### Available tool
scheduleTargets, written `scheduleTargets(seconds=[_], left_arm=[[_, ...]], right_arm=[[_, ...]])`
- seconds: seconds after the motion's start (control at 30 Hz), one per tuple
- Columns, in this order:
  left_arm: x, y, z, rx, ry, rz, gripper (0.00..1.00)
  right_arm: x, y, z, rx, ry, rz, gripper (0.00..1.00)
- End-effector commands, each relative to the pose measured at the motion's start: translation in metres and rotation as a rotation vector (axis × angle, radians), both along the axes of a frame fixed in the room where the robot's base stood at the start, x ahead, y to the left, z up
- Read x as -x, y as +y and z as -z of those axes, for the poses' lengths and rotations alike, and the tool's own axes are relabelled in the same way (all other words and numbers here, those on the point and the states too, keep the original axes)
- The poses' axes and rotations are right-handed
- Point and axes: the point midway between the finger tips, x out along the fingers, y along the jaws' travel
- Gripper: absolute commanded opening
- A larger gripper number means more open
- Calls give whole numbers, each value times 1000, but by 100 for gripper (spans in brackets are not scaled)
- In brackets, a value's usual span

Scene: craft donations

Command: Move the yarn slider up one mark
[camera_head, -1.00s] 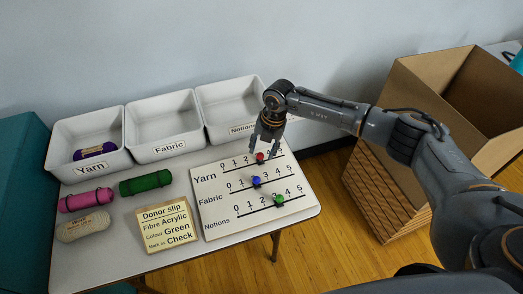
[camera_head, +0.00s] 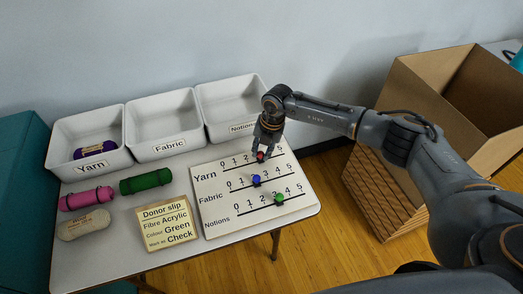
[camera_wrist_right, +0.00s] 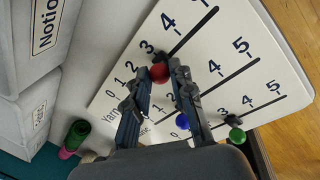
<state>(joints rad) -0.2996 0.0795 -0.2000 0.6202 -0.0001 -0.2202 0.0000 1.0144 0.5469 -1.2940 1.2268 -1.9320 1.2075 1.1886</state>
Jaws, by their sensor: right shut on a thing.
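The white slider board (camera_head: 215,222) lies on the table with rows marked Yarn, Fabric and Notions. The red yarn knob (camera_head: 261,156) sits on the top line. It also shows in the right wrist view (camera_wrist_right: 158,73), on its black base between my fingertips. My right gripper (camera_head: 264,146) is shut on this knob; in the right wrist view, its two fingers (camera_wrist_right: 161,70) flank it. Fingers and knob cover part of the yarn scale, so I cannot tell the exact mark. The blue fabric knob (camera_head: 256,180) and green notions knob (camera_head: 278,199) stand on their lines. My left gripper is not in view.
Yarn (camera_head: 60,168), Fabric (camera_head: 150,152) and Notions (camera_head: 213,128) bins stand behind the board. Pink (camera_head: 86,199), green (camera_head: 146,181) and beige (camera_head: 83,225) rolls and a donor slip (camera_head: 168,226) lie to its left. A large cardboard box (camera_head: 420,92) stands right.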

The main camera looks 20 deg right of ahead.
Motion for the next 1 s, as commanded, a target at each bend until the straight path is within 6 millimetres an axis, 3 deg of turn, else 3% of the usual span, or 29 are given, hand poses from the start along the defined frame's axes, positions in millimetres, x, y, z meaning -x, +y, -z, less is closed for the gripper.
scheduleTargets(seconds=[0.23, 0.53, 0.57, 0.63, 1.0], left_arm=[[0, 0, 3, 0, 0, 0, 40], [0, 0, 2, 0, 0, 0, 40], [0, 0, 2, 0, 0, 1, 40], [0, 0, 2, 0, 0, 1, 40], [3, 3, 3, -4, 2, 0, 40]], right_arm=[[-2, -36, 0, 2, 0, 4, 0], [-1, -39, 0, -1, -1, 0, 0], [-1, -39, 0, -1, -1, 0, 29], [-1, -39, 0, 0, 0, 0, 44], [-2, -40, -3, 0, -1, 0, 46]])
